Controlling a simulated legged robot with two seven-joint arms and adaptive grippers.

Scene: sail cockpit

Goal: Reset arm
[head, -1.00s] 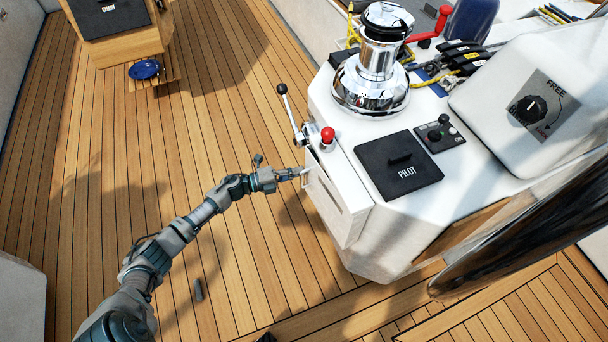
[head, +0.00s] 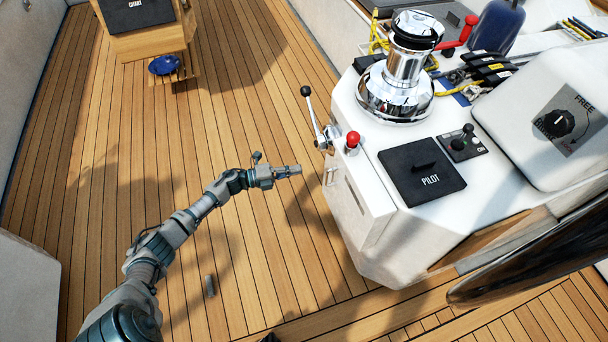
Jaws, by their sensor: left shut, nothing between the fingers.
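My left arm reaches in from the lower left over the wooden deck. My left gripper (head: 290,171) is shut and empty. It hangs over the planks, a short gap to the left of the white console (head: 352,212). My right gripper does not show.
The console carries a red-knobbed lever (head: 352,141), a black-knobbed lever (head: 315,118), a chrome winch (head: 402,75) and a black PILOT cover (head: 421,170). A dark wheel rim (head: 530,265) is at lower right. A small grey cylinder (head: 210,285) lies on the deck.

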